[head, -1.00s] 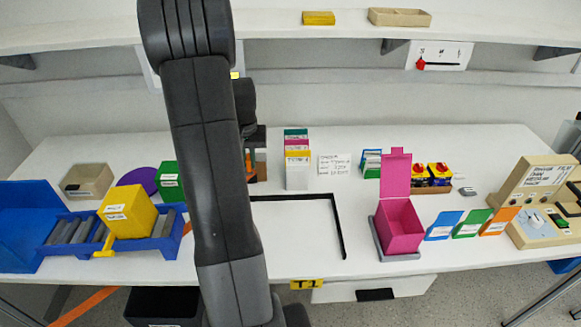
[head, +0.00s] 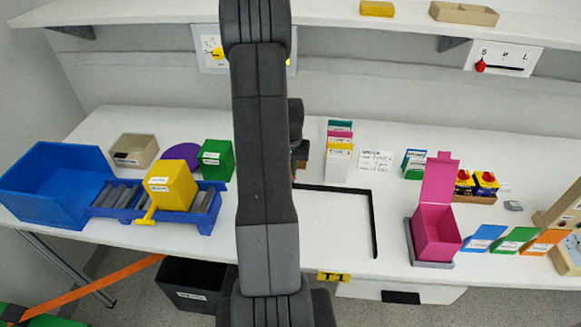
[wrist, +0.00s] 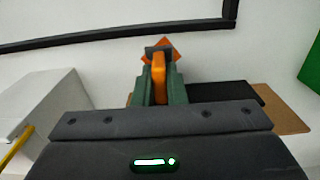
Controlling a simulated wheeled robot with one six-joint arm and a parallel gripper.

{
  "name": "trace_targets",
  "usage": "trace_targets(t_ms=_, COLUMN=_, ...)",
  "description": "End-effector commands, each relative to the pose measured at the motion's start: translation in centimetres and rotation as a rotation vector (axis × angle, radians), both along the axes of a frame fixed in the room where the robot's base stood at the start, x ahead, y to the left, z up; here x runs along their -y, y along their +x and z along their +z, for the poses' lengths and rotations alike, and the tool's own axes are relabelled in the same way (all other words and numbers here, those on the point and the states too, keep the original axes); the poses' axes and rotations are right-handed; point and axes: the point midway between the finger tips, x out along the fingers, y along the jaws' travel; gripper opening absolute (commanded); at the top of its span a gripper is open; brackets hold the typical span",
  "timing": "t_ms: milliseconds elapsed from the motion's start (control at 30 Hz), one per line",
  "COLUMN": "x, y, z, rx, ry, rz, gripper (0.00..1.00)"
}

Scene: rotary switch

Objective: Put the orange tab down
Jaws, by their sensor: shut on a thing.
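In the wrist view, my gripper (wrist: 158,82) is shut on an orange piece (wrist: 160,66), which I take to be the orange tab. Its pointed orange end shows past the dark fingertips, above the white table. I cannot tell whether the tab touches anything beneath it. In the head view my arm hides the gripper and most of what it holds.
A black outline (head: 374,225) marks the table's middle. A pink open box (head: 437,232) stands to its right, and file cards (head: 340,158) behind it. A yellow box (head: 170,187) sits on a blue roller tray (head: 207,202) beside a blue bin (head: 55,190).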

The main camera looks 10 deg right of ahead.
Motion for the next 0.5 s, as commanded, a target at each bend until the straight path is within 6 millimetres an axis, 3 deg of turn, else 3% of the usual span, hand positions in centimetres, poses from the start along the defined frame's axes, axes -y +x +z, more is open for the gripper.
trace_targets(t_ms=233, x=0.04, y=0.05, z=-0.38, rx=0.002, ry=0.000, rz=0.000, gripper=0.00)
trace_targets(t_ms=267, x=0.04, y=0.05, z=-0.27, rx=0.002, ry=0.000, rz=0.000, gripper=0.15)
trace_targets(t_ms=367, x=0.04, y=0.05, z=-0.21, rx=0.001, ry=0.000, rz=0.000, gripper=0.33)
trace_targets(t_ms=500, x=0.03, y=0.03, z=-0.21, rx=0.001, ry=0.000, rz=0.000, gripper=0.33)
